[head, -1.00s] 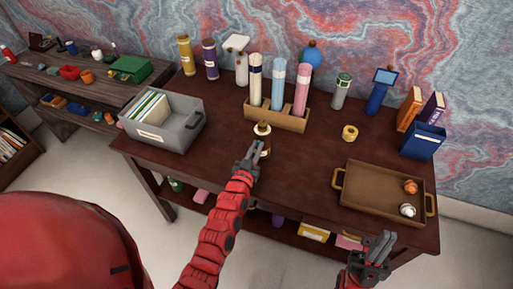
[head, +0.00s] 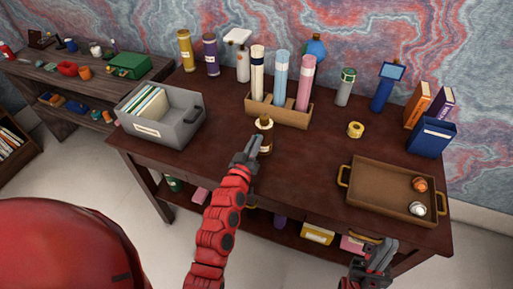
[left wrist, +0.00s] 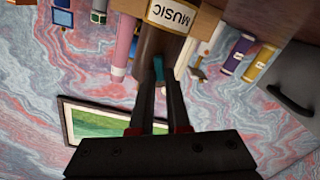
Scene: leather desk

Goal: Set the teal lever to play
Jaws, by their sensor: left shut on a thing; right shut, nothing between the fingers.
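A teal lever (left wrist: 159,68) sticks out at the device, between my left fingertips. My left gripper (head: 254,146) is shut on this lever, at the device's front left. Any markings for the lever's positions are hidden or too small to read. My right gripper (head: 386,252) is shut and empty, beyond the desk's front edge at lower right.
A wooden holder (head: 290,117) with tall tubes stands just behind the device. A grey bin (head: 178,130) is to the left and a brown tray (head: 375,197) to the right. The desktop around the device is mostly clear.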

